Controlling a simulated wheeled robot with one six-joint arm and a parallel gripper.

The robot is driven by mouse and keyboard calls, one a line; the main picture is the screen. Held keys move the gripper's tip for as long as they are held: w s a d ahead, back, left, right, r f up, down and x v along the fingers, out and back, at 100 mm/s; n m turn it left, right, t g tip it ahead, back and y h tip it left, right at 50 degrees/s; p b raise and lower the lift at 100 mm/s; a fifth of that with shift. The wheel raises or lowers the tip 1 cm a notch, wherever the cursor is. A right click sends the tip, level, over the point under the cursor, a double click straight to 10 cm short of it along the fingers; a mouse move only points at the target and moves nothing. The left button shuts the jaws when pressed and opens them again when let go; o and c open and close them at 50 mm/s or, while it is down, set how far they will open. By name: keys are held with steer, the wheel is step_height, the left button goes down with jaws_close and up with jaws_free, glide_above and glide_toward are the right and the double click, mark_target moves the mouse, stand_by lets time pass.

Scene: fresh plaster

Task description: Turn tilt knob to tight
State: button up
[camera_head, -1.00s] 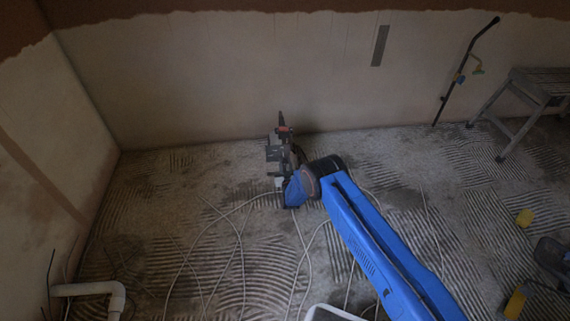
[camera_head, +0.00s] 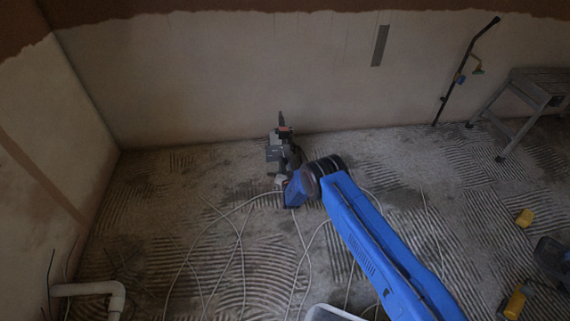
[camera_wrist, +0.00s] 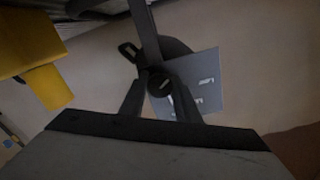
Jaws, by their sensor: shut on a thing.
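In the wrist view, my gripper (camera_wrist: 158,95) has its two dark fingers closed on a small round black knob (camera_wrist: 159,84) with a light mark on its face. A dark upright bar (camera_wrist: 146,30) rises behind the knob. A grey plate (camera_wrist: 205,85) with small white markings is to its right, and a small dark looped lever (camera_wrist: 129,52) is at its upper left. In the head view, my gripper (camera_head: 285,155) is low in front of the back wall, and the knob is too small and dark to make out there.
A yellow object (camera_wrist: 35,50) fills the wrist view's upper left. In the head view, pale cables (camera_head: 243,245) run across the ridged floor. A grey step bench (camera_head: 535,88) and a leaning black pole (camera_head: 463,75) are at right. A white pipe (camera_head: 95,288) is at lower left.

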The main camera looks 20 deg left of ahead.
steer(key=m, duration=1.3)
steer(key=shift+m, duration=0.4)
steer(key=m, duration=1)
steer(key=shift+d+f, duration=0.1)
steer(key=shift+m, duration=0.4)
steer(key=o, duration=1)
steer(key=shift+o, duration=0.2)
steer(key=v, duration=1.7)
steer(key=shift+s, duration=0.2)
